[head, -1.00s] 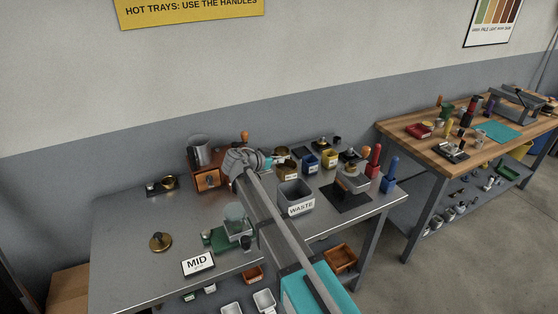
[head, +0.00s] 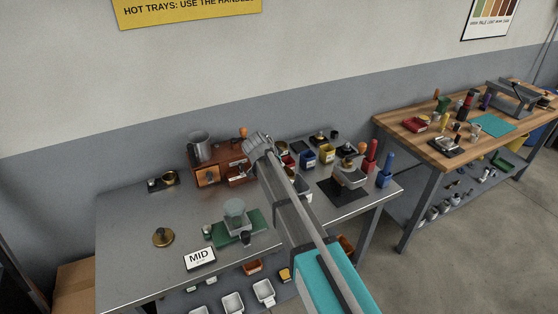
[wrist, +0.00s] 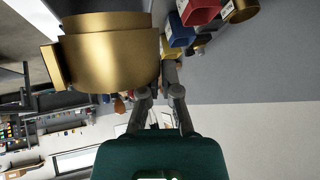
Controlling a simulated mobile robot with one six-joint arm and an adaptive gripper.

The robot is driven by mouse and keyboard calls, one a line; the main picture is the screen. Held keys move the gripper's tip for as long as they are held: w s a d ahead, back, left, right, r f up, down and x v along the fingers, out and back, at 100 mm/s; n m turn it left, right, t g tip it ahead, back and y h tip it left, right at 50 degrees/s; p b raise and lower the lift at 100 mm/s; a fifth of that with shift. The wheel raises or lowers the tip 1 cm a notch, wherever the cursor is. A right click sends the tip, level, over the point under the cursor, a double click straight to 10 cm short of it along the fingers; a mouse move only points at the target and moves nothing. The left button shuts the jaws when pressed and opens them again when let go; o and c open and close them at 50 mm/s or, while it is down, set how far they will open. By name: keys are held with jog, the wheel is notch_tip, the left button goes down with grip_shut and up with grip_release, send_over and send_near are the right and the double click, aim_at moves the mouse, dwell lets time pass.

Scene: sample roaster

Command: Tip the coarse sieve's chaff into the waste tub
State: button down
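A brass sieve (wrist: 110,52) fills the upper left of the wrist view, close to the camera, with a tab on its left side. My gripper (wrist: 160,78) has its fingers drawn together at the sieve's right edge and holds it there; the exact contact is hidden. The sieve's inside, and any chaff, cannot be seen. In the head view my gripper (head: 258,146) is above the back of the steel table, in front of the wooden box, and the sieve is hidden. The waste tub (head: 306,196) is mostly covered by my arm; only a sliver shows right of it.
The blue bin (head: 307,158) and yellow bin (head: 327,154) stand right of my gripper. The left tabletop is mostly clear.

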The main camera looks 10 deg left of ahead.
jog(key=shift+w+d+r+m+g+y+p, duration=0.15)
jog(key=shift+d+g+y+p, duration=0.25)
jog(key=shift+y+p, duration=0.3)
jog(key=shift+w+d+r+m+g+y+p, duration=0.2)
jog(key=shift+g+y+p, duration=0.35)
jog(key=shift+y, duration=0.25)
jog(key=w+d+f+m+g+y+b, duration=0.2)
jog(key=d+g+y+b, duration=0.3)
jog(key=y+b, duration=0.3)
jog(key=f+y, duration=0.1)
jog(key=y, duration=0.2)
jog(key=shift+w+f+b, duration=0.25)
jog(key=shift+w+b, duration=0.05)
jog(key=shift+r+m+g+y, duration=0.1)
jog(key=shift+m+g+y, duration=0.15)
jog(key=shift+y, duration=0.15)
dwell(1.1)
jog(key=shift+r, duration=0.1)
jog(key=shift+d+r+p, duration=0.1)
jog(key=shift+r+p, duration=1.2)
jog(key=shift+r, duration=0.1)
jog(key=shift+s, duration=0.15)
